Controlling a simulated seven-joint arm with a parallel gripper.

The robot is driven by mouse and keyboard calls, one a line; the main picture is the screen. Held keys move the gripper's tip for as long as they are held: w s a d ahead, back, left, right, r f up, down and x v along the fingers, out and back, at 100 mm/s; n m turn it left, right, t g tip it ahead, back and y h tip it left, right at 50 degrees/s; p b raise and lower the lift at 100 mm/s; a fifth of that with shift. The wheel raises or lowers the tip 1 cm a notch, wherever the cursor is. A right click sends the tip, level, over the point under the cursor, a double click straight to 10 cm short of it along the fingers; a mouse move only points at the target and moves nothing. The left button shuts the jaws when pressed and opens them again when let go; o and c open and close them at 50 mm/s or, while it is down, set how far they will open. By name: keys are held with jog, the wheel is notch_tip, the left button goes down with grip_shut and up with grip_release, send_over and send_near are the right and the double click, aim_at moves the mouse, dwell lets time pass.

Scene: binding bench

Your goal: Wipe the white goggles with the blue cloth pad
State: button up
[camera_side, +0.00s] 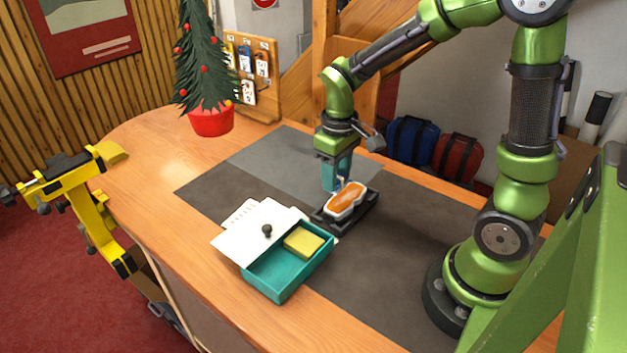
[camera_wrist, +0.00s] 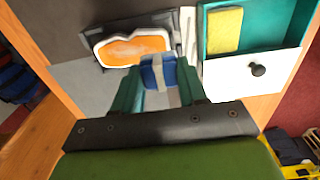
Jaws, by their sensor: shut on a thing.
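The white goggles (camera_side: 347,201), with an orange lens, lie on a black tray (camera_side: 329,222) on the grey mat. They also show in the wrist view (camera_wrist: 133,48), at the top left of centre. My gripper (camera_side: 337,186) points down just behind the goggles in the side view. In the wrist view its teal fingers (camera_wrist: 159,84) are shut on the blue cloth pad (camera_wrist: 151,75), which has a pale strap across it. The pad is at the goggles' near right edge in that view; I cannot tell whether they touch. The pad is mostly hidden in the side view.
A teal box (camera_side: 290,277) holding a yellow block (camera_side: 304,241) stands left of the tray in the side view. A white panel with a black knob (camera_side: 266,230) is beside it. A potted tree (camera_side: 211,122) stands at the back. The mat's right part (camera_side: 415,230) is clear.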

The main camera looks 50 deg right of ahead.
jog(key=shift+f, duration=2.85)
jog(key=shift+d+f, duration=0.1)
jog(key=shift+d, duration=4.9)
jog(key=shift+a, duration=5.05)
jog(key=shift+r, duration=4.05)
jog(key=shift+f, duration=0.15)
